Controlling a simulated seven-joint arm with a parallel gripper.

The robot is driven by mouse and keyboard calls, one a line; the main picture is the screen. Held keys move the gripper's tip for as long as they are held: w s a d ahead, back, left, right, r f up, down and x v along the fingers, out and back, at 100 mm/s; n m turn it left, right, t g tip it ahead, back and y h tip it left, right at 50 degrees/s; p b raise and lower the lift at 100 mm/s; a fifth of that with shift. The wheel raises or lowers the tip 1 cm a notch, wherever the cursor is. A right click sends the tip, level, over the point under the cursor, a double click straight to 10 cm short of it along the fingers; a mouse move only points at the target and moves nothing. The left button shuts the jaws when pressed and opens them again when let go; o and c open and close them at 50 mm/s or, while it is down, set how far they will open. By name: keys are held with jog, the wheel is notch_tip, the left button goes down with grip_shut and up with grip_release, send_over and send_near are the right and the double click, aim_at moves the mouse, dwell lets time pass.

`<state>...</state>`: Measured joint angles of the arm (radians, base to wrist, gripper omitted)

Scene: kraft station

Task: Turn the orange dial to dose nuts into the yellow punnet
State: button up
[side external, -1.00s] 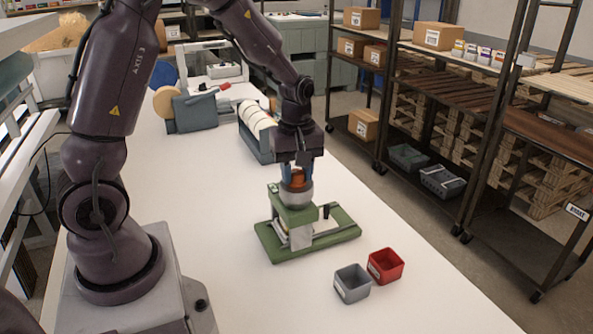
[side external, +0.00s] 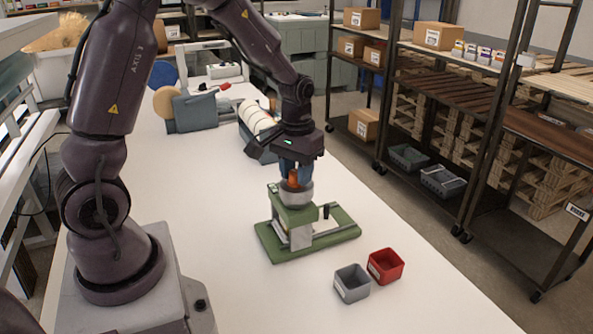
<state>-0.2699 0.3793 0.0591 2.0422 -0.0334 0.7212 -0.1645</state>
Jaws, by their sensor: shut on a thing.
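The orange dial (side external: 293,180) sits on top of the grey collar (side external: 296,193) of a green dosing machine (side external: 330,236). My gripper (side external: 294,177) points down over the machine and is shut on the dial, with its blue fingers beside it. The wrist is turned so the gripper body sticks out to the left and right of the dial. I see no yellow punnet. A grey punnet (side external: 352,284) and a red punnet (side external: 386,266) stand on the table to the right of the machine. No nuts can be made out.
The white table (side external: 205,215) is clear left of the machine. Behind it stand a rack of cream discs (side external: 258,120) and a grey-blue device (side external: 193,112). Shelving with boxes (side external: 440,36) and pallets lies beyond the table's right edge.

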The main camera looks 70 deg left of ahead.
jog(key=m, duration=0.5)
jog(key=shift+r+m, duration=0.1)
jog(key=shift+m, duration=0.2)
dwell(0.4)
jog(key=o, duration=0.9)
jog(key=shift+o, duration=0.2)
notch_tip(320, 180, up, 13)
